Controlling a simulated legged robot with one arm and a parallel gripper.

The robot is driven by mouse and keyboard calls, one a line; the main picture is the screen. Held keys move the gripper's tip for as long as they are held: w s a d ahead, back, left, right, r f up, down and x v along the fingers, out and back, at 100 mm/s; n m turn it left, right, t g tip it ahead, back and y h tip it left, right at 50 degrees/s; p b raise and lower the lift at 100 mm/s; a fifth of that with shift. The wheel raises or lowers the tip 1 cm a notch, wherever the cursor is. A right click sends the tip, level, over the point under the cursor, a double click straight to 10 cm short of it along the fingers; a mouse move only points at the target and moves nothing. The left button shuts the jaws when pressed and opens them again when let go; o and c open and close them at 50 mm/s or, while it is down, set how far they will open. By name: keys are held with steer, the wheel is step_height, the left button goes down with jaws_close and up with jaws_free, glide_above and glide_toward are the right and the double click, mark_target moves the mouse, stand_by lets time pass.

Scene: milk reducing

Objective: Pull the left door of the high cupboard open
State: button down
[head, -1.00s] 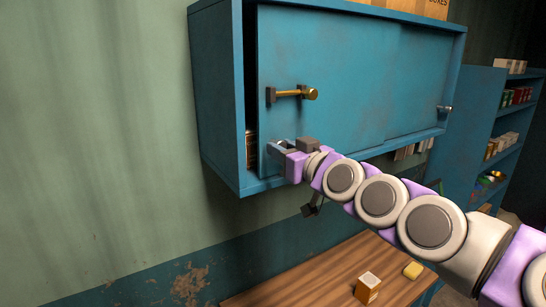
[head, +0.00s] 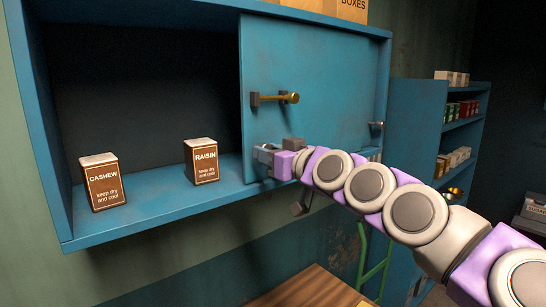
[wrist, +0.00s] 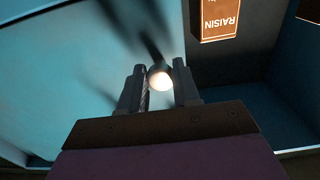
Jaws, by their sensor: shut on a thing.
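The high cupboard (head: 170,205) is blue and hangs on the wall. Its left door (head: 325,75) is a flat sliding panel, now far to the right, so the left part of the cupboard stands open. My gripper (head: 270,153) is at the door's lower left edge. In the wrist view its fingers close on a small pale round knob (wrist: 159,76) on the door front. The knob is hidden by the fingers in the head view. A brass bar handle (head: 275,98) sits on the door above my gripper, apart from it.
A cashew box (head: 104,185) and a raisin box (head: 202,163) stand on the cupboard floor. Another silver knob (head: 377,126) shows to the right. A blue shelf unit (head: 418,130) stands at the right, and a wooden table (head: 305,290) is below.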

steer(key=shift+w+d, duration=0.4)
steer(key=shift+d, duration=0.25)
steer(key=shift+w+d, duration=0.4)
steer(key=shift+d, duration=0.2)
steer(key=c, duration=0.8)
jaws_free()
steer(key=shift+a, duration=0.25)
steer(key=b+v, duration=0.1)
steer(key=v, duration=1.6)
steer(key=shift+s+d+b, duration=0.1)
steer(key=shift+d+b, duration=0.15)
steer(key=shift+b, duration=0.1)
